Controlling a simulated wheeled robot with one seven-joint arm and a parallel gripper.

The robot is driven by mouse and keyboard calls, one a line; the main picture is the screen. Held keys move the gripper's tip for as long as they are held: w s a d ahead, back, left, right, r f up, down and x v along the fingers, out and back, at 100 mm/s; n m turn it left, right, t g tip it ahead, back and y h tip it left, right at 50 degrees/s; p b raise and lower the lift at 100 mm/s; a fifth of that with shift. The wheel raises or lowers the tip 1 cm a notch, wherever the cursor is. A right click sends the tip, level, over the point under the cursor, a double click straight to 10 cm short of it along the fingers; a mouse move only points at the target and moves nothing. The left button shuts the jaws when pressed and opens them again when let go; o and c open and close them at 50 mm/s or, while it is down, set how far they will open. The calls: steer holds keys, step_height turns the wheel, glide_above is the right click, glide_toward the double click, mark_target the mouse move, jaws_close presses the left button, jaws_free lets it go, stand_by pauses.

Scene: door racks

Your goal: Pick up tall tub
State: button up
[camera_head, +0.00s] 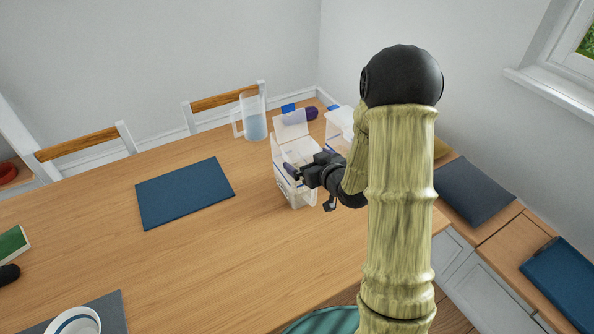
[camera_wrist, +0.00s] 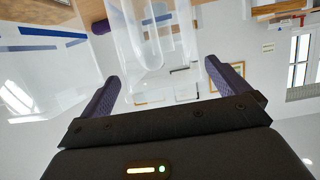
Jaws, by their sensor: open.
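A tall clear tub (camera_head: 296,152) with a raised flap-like lid stands upright near the table's far right part. It also shows in the wrist view (camera_wrist: 152,45), at the top, reaching down between the two fingers. My gripper (camera_head: 310,187) is open at the tub's near right side, with one dark finger overlapping the tub in the head view. In the wrist view my gripper (camera_wrist: 163,72) has its purple-grey fingers spread, one on each side of the tub. I cannot tell whether they touch it. My gripper hides part of the tub's right side.
A second clear container (camera_head: 340,124) stands close behind on the right, partly hidden by my arm. A purple object (camera_head: 312,113) lies behind the tub. A clear pitcher (camera_head: 252,118) stands to the left, and a blue mat (camera_head: 185,192) lies further left. The table's front middle is clear.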

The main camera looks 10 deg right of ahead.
steer(key=x, duration=0.4)
steer(key=shift+a+r+p, duration=0.1)
steer(key=shift+p, duration=0.3)
steer(key=c, duration=1.5)
steer(key=shift+w, duration=0.1)
step_height(320, 180, up, 10)
steer(key=shift+r, duration=0.1)
